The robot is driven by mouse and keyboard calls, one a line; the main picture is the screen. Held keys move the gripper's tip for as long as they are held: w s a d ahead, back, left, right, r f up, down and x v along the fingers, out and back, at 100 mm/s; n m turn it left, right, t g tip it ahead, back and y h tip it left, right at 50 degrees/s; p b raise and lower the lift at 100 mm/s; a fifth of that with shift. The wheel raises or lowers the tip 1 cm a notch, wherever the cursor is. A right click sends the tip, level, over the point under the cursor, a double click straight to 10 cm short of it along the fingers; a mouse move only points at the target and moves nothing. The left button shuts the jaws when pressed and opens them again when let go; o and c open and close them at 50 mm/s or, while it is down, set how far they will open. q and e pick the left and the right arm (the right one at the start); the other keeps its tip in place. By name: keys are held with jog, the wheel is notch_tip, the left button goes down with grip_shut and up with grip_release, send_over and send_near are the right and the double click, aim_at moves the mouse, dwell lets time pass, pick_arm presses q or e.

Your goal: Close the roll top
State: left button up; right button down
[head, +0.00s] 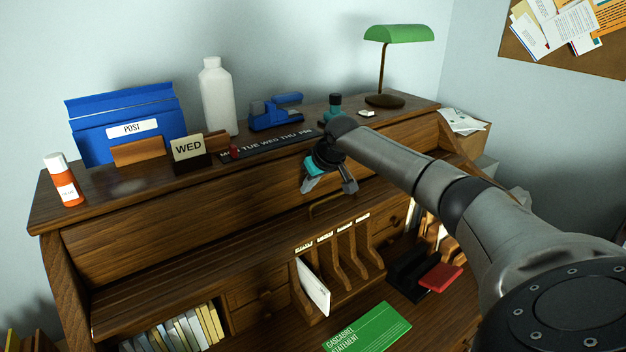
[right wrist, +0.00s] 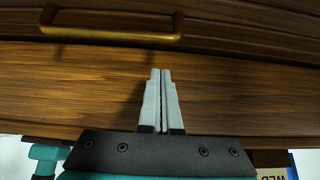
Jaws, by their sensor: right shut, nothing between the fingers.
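The wooden roll-top desk has its slatted roll top (head: 190,240) raised, with the compartments below it exposed. A brass handle (head: 328,204) is on the roll top's lower part; it also shows at the top of the right wrist view (right wrist: 112,34). My right gripper (head: 346,184) is above the desk front, between the top shelf and the handle. In the right wrist view its fingers (right wrist: 162,72) are together and empty, apart from the handle and pointing toward the wood near it. My left gripper is not in view.
On the desk top (head: 125,188) stand an orange bottle (head: 65,182), a blue post box (head: 125,122), a white bottle (head: 217,98), a blue stapler (head: 275,112) and a green lamp (head: 398,35). Books (head: 180,330), a green booklet (head: 368,328) and a red pad (head: 441,277) lie inside.

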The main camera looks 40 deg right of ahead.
aim_at(313, 215)
jog(key=x, duration=0.3)
jog(key=shift+w+f, duration=0.15)
jog(key=shift+f, duration=0.05)
jog(key=s, duration=0.2)
jog(key=shift+s+r, duration=0.25)
jog(key=shift+s+a+p, duration=0.15)
jog(key=shift+s+p, duration=0.2)
jog(key=shift+s, duration=0.4)
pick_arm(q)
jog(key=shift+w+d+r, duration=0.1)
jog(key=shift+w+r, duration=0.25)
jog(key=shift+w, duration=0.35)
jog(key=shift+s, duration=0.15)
